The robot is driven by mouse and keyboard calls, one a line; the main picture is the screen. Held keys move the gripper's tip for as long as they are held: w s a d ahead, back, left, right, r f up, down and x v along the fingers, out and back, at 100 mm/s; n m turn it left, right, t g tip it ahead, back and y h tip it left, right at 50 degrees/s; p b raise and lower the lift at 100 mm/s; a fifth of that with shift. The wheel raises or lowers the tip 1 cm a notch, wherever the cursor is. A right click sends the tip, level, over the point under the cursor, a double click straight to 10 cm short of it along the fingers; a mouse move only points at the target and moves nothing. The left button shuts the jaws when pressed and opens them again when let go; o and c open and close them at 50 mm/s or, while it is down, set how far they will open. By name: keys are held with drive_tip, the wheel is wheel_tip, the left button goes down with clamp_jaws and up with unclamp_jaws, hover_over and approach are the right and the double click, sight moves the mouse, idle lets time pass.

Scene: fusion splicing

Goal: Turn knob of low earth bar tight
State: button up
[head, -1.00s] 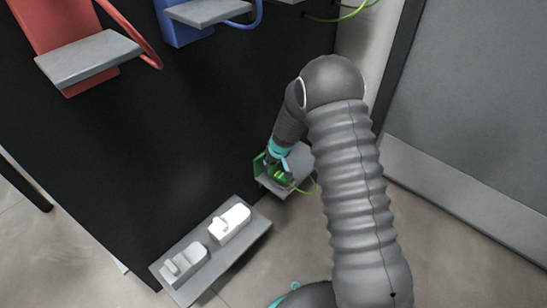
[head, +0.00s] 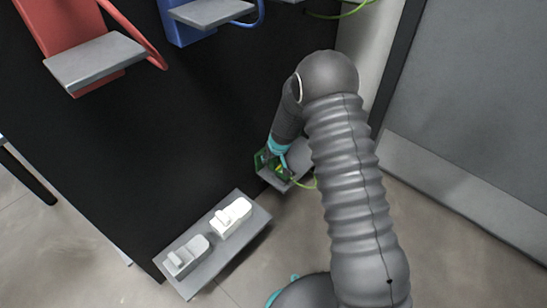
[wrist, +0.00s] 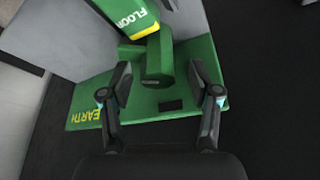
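The low earth bar (wrist: 140,106) is a green plate lettered "EARTH" in yellow, with a small dark slot. A green block-like knob (wrist: 158,62) stands on it, and a green piece marked "FLOOR" (wrist: 135,17) with a yellow edge lies beside it. My gripper (wrist: 160,82) is open, one finger to each side of the knob's near end, with visible gaps. I cannot tell the depth between the fingertips and the knob. In the head view the low earth bar (head: 261,160) is mostly hidden by my arm and gripper.
A low grey shelf (head: 300,154) carries the bar, with a yellow-green cable (head: 305,184) at its right. A grey tray (head: 205,265) with two pedals stands to its left. A black panel (head: 150,130) rises behind; red and blue units with shelves are higher up.

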drive_tip(key=shift+r, duration=0.1)
drive_tip(key=shift+s+d+r, duration=0.1)
drive_tip(key=shift+d+r, duration=0.05)
drive_tip(key=shift+r, duration=0.35)
drive_tip(key=v, duration=1.1)
drive_tip(key=shift+s+f, duration=0.15)
